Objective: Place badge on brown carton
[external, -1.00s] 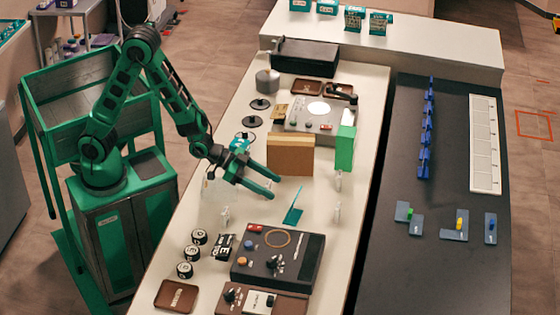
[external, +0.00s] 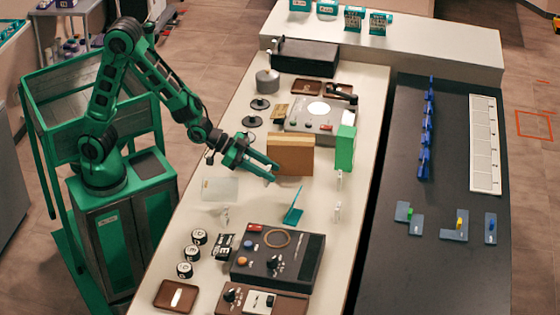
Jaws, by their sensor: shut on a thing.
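The brown carton (external: 292,153) stands upright on the cream table, left of a green block. My gripper (external: 275,172) is at the carton's lower left side in the picture, with its fingers pointing right. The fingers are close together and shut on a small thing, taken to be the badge. It is mostly hidden by the fingers, and its outline cannot be made out. The fingertips overlap the carton's lower left edge in this view; whether they touch it cannot be told.
The green block (external: 345,148) stands right of the carton. A teal stand (external: 293,214) and a black control box (external: 280,258) are nearer the front. A clear panel (external: 220,188) stands left of the gripper.

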